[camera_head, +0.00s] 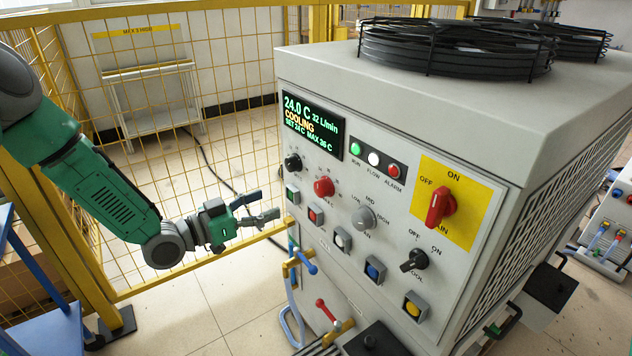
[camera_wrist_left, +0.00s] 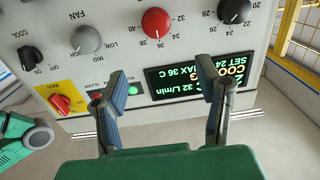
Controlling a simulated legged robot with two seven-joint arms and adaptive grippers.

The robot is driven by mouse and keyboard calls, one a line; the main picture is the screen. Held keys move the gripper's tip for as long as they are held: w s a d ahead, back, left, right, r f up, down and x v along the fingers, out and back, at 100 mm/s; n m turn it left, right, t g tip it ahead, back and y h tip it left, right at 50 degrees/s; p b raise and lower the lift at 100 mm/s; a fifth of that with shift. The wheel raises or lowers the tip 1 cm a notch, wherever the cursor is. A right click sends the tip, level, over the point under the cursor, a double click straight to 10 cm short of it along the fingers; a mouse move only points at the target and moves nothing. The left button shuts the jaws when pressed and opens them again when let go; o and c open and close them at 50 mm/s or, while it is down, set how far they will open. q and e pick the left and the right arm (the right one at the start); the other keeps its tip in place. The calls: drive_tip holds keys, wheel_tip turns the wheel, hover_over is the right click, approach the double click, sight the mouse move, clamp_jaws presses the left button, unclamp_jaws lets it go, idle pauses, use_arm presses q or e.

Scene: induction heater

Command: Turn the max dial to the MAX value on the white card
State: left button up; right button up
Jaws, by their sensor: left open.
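The max dial seems to be the red round knob (camera_head: 324,187) on the white panel of the machine. In the left wrist view, upside down, this red knob (camera_wrist_left: 155,22) has numbers from 32 to 40 around it. The display (camera_head: 312,125) reads 24.0 C, COOLING, SET 24 C, MAX 36 C. A pale card (camera_head: 140,50) with a yellow strip stands behind the fence; its writing is too small to read surely. My left gripper (camera_head: 264,208) is open and empty, left of the panel and apart from the red knob. My right gripper is not in view.
A black knob (camera_head: 293,162), a grey fan knob (camera_head: 364,218), a black cool knob (camera_head: 415,260) and a red main switch (camera_head: 440,207) surround the dial. Push buttons line the lower panel. A blue-handled valve (camera_head: 306,263) sticks out below. A yellow fence (camera_head: 230,100) stands behind my arm.

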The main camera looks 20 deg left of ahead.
sight(317, 189)
use_arm(q)
drive_tip(key=shift+h, duration=0.3)
drive_tip(key=x, duration=0.5)
drive_tip(key=f+b+x, duration=0.1)
drive_tip(key=x, duration=0.3)
drive_tip(key=b+x, duration=0.1)
drive_tip(key=x, duration=0.4)
drive_tip(key=shift+w+d+f, duration=0.15)
drive_tip(key=shift+w+f, duration=0.1)
drive_tip(key=shift+f, duration=0.1)
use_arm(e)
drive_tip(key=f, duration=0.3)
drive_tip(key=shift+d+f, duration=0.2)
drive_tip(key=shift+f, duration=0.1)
use_arm(q)
drive_tip(key=shift+m, duration=0.3)
drive_tip(key=c, duration=1.1)
